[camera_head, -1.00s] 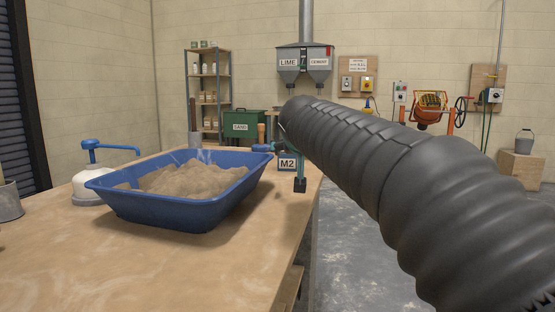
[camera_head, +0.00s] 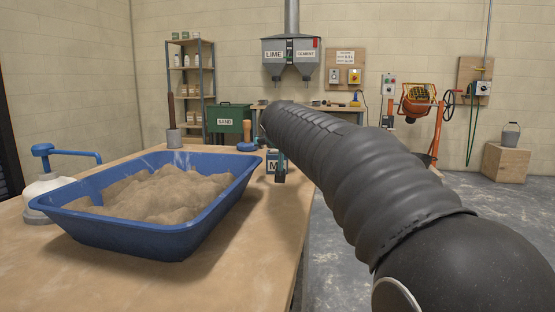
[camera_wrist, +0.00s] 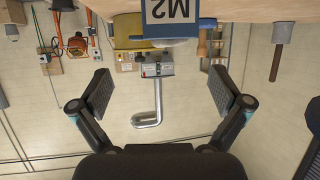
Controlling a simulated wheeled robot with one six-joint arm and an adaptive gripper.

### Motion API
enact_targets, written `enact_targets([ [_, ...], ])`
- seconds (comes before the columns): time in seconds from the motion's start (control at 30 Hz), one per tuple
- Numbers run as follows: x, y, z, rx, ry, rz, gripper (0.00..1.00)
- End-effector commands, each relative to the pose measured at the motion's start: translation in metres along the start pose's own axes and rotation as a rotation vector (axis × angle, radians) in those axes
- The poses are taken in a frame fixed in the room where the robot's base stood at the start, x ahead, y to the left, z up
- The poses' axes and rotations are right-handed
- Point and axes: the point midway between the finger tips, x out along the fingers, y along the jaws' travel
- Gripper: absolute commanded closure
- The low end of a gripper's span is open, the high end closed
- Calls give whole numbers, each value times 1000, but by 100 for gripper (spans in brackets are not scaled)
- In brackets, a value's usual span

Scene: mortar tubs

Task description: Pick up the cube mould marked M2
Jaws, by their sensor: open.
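The cube mould marked M2 (camera_head: 270,166) is a blue block with a white label, standing at the far right end of the wooden table. In the head view my gripper (camera_head: 281,168) covers part of the label, leaving only the M readable. In the wrist view, which is upside down, the mould (camera_wrist: 168,12) shows at the top middle with its M2 label inverted, cut off by the frame edge. My gripper (camera_wrist: 165,92) has its two fingers wide apart with nothing between them. The mould lies ahead, beyond the fingertips and apart from them.
A large blue tub (camera_head: 150,237) of sand fills the table left of the mould. A blue-and-wood tool (camera_head: 247,143) stands close behind-left of the mould. A white pump container (camera_head: 48,193) is far left. Open floor (camera_head: 340,250) lies right of the table.

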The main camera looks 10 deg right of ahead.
Motion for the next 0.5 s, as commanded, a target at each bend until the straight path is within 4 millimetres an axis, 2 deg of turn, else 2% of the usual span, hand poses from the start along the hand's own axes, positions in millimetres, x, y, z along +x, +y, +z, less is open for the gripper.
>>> enact_targets([
  [0.1, 16, 1, 0, 1, -1, 3, 0],
  [0.37, 32, 0, 0, 0, -1, 2, 0],
  [0.5, 52, -3, 2, -1, -2, 2, 0],
])
